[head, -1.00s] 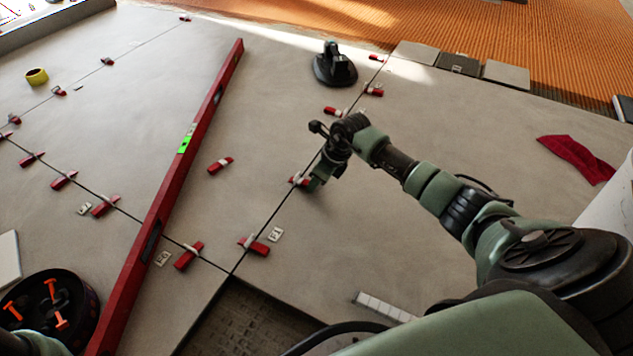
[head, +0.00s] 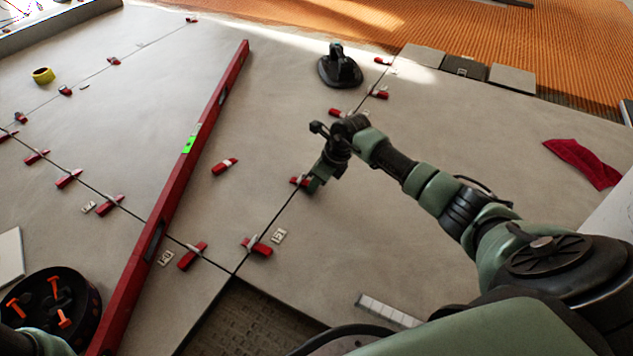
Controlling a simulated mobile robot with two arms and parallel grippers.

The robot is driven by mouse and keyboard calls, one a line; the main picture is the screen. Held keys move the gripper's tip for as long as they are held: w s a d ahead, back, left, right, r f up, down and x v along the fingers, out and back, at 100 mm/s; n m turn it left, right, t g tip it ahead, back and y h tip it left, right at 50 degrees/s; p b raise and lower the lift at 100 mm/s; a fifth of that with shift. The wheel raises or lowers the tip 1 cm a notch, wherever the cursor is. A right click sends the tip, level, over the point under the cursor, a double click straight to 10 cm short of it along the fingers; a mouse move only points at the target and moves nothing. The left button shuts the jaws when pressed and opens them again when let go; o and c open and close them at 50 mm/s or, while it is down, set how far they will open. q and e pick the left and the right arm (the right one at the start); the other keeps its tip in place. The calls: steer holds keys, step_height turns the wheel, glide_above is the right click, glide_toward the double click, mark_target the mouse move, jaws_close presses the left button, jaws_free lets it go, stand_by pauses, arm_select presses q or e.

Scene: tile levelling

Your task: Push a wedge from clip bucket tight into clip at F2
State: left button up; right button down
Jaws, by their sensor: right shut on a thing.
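My right gripper (head: 309,184) is low over the tile joint in the middle of the head view. It is shut on a red wedge (head: 298,181), whose left end sticks out beside a pale clip. How deep the wedge sits in the clip is hidden by the gripper. A black round container (head: 88,329) at the lower left holds several orange T-shaped pieces. A green part of my left arm shows at the lower left corner; its gripper is out of view.
A long red level (head: 178,185) lies across the tiles. Other red wedges sit in clips along the joints, including one nearby (head: 262,249). A black suction cup (head: 340,70) stands behind the gripper. A red cloth (head: 582,162) lies right. An untiled gap (head: 250,318) opens in front.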

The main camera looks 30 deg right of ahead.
steer(key=shift+w+a+r, duration=0.1)
steer(key=c, duration=1.2)
jaws_free()
steer(key=shift+c, duration=0.2)
steer(key=p+v, duration=0.6)
steer(key=v, duration=0.1)
steer(key=shift+r, duration=0.3)
steer(key=shift+s, duration=0.2)
